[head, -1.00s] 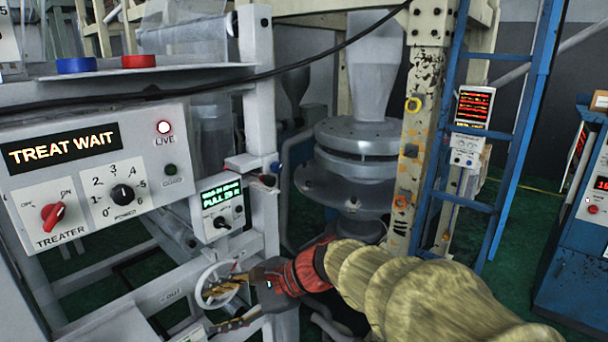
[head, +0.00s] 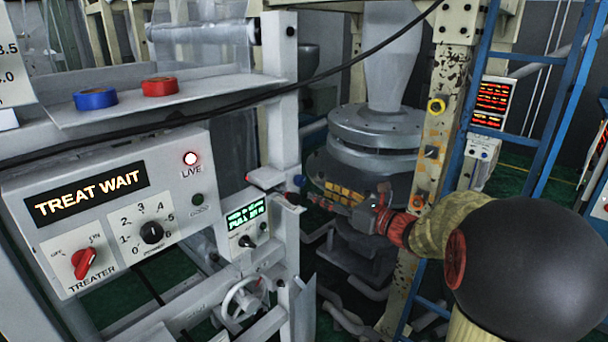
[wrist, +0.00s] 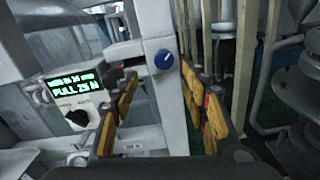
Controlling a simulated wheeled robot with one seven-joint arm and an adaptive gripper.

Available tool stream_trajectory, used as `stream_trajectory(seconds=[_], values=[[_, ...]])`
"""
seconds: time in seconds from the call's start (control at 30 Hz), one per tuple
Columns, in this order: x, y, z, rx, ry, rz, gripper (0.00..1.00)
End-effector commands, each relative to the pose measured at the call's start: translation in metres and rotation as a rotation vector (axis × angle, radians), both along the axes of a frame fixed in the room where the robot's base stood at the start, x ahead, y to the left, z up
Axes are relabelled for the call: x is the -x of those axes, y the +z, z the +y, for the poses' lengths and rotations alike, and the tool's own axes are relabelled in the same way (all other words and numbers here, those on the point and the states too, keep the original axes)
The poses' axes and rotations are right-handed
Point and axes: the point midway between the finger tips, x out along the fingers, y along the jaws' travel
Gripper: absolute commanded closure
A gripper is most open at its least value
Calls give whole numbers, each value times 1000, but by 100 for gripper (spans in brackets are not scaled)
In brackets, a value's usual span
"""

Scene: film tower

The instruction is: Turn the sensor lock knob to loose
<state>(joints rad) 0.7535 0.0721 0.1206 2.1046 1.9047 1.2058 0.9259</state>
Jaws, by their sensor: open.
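A small blue knob (head: 298,180) sits on the pale upright post (head: 285,122). It also shows in the wrist view (wrist: 163,60), ahead of my gripper and between its two fingers. I take it for the sensor lock knob, but I can read no label on it. My gripper (head: 326,196) is open and empty, just right of the post in the head view. In the wrist view my gripper (wrist: 162,80) shows its orange-padded fingers spread to either side, apart from the blue knob. The knob's setting is too small to tell.
A tension box (head: 246,222) reading "PULL" has a black knob. The treater panel (head: 120,200) reads "TREAT WAIT". A white handwheel (head: 242,298) is below. A yellowed column (head: 445,100) and a blue ladder stand right.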

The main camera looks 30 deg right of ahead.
Motion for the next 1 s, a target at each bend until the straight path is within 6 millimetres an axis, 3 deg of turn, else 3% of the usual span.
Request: stream_trajectory(seconds=[0.17,0.6,1.0], values=[[-10,2,-3,-20,-13,-3,55],[-67,3,16,-17,-11,-3,55],[-75,2,19,-17,-13,-4,55]])
